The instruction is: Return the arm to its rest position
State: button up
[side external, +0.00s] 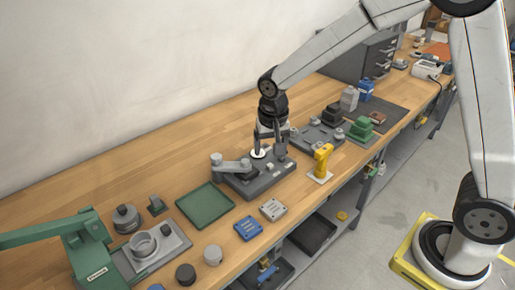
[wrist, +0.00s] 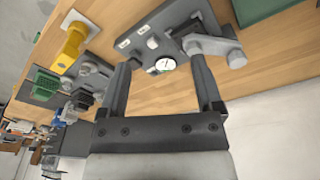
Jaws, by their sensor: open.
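My gripper (side external: 268,146) is low over the bench, just above a dark grey fixture plate (side external: 264,184) that has a lever arm on its left. In the wrist view my gripper (wrist: 158,83) has its two fingers spread apart. A small round white gauge (wrist: 165,64) on the fixture shows between the fingers, beyond their tips. The gauge (side external: 258,153) also shows in the side view, close to the fingertips. I see nothing held between the fingers. Whether a finger touches the fixture cannot be told.
A yellow tool (side external: 323,159) stands right of the fixture. A green tray (side external: 205,204) lies to the left, with blue (side external: 248,228) and grey (side external: 273,209) blocks in front. A green press (side external: 85,245) stands at far left. Grey drawers (side external: 370,55) stand behind.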

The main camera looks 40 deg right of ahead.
jog(key=s+d+f+n, duration=0.1)
jog(key=s+n, duration=0.2)
jog(key=s, duration=0.4)
jog(key=s+d+f+n+t+y, duration=0.1)
jog(key=s+d+n, duration=0.1)
jog(key=s, duration=0.5)
jog(key=shift+s+d+n, duration=0.2)
jog(key=shift+s+n, duration=0.15)
jog(key=shift+n, duration=0.15)
